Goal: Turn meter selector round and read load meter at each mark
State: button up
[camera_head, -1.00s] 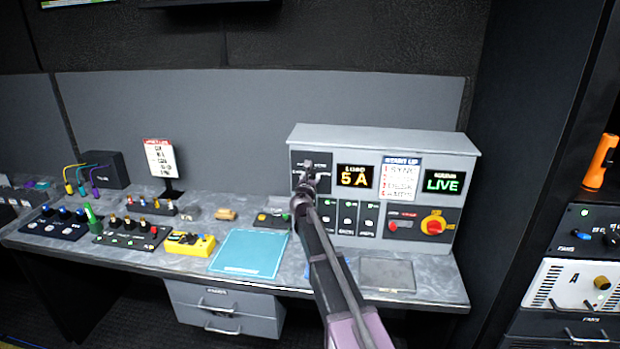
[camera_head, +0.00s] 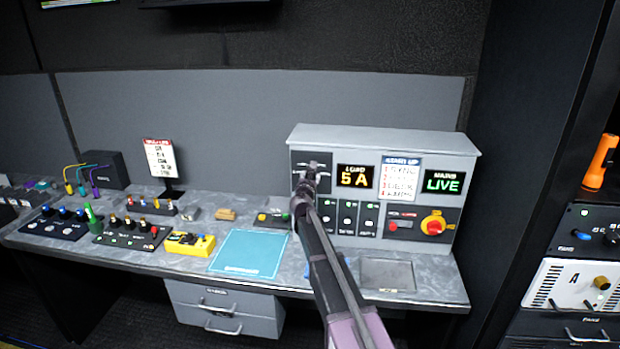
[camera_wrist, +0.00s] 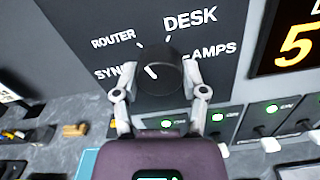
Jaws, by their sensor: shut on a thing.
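The meter selector (camera_wrist: 165,76) is a round black knob on a dark panel, marked ROUTER, DESK, SYNC and LAMPS. My gripper (camera_wrist: 160,70) is shut on the knob, one finger on each side. In the head view my gripper (camera_head: 307,185) covers the knob and much of its panel (camera_head: 298,160). The load meter (camera_head: 355,176) reads 5 A in yellow; only part of it shows in the wrist view (camera_wrist: 298,42).
Below the meter are several switches with green lights (camera_head: 347,205). A red and yellow rotary switch (camera_head: 433,226), a START UP card (camera_head: 400,178) and a green LIVE display (camera_head: 443,182) are to the right. A blue mat (camera_head: 250,252) and a yellow box (camera_head: 188,243) lie on the desk.

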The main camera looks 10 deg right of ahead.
jog(key=m, duration=0.5)
jog(key=shift+w, duration=0.1)
jog(key=shift+a+r+m, duration=0.1)
jog(key=shift+m, duration=2.2)
jog(key=o, duration=1.1)
jog(key=shift+w, duration=0.1)
jog(key=shift+o, duration=0.2)
jog(key=v, duration=1.2)
